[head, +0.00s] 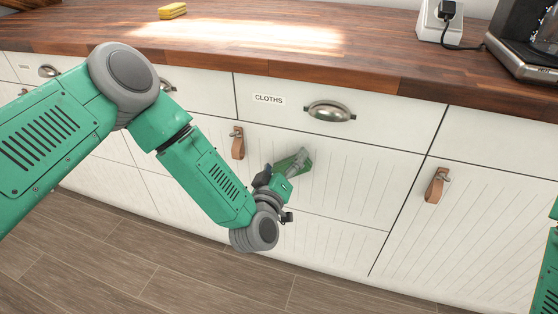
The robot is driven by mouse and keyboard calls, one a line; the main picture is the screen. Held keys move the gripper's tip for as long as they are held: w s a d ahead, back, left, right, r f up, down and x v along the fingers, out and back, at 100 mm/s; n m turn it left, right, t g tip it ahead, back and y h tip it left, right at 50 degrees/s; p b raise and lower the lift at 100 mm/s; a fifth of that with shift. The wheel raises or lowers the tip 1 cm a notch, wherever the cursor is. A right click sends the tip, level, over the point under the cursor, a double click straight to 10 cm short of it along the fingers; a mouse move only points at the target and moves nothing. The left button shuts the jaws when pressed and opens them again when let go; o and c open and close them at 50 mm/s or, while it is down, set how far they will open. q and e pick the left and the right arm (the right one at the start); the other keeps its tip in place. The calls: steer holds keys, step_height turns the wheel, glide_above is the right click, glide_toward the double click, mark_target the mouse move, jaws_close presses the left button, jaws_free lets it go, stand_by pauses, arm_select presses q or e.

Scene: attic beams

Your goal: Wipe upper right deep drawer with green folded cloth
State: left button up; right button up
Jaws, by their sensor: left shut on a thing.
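My left gripper (292,164) is shut on the green folded cloth (305,166). Only a small part of the cloth shows past the fingers. Gripper and cloth are at the front of the upper right deep drawer (350,172), the grooved white panel below the drawer labelled CLOTHS. The cloth looks close against this front, but I cannot tell for certain that it touches. The drawer looks shut. My left forearm hides part of the fronts to the left. My right arm shows only at the right edge, and its gripper is out of view.
A brown leather pull (237,142) sticks out left of my gripper, and another leather pull (437,185) is on the right panel. A metal cup handle (330,111) is above. The wooden countertop (380,62) overhangs. A yellow sponge (172,11) lies on it.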

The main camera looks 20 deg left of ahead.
mark_target(273, 152)
arm_select(q)
steer(key=shift+d, duration=3.55)
steer(key=shift+s+r, duration=0.1)
steer(key=shift+a+p, duration=1)
steer(key=shift+a, duration=2.7)
steer(key=shift+w+a+p, duration=0.2)
steer(key=shift+a+p, duration=0.1)
steer(key=shift+a, duration=0.6)
steer(key=shift+w+a+p, duration=0.15)
steer(key=shift+a+p, duration=0.15)
steer(key=shift+a, duration=0.55)
steer(key=shift+s, duration=0.1)
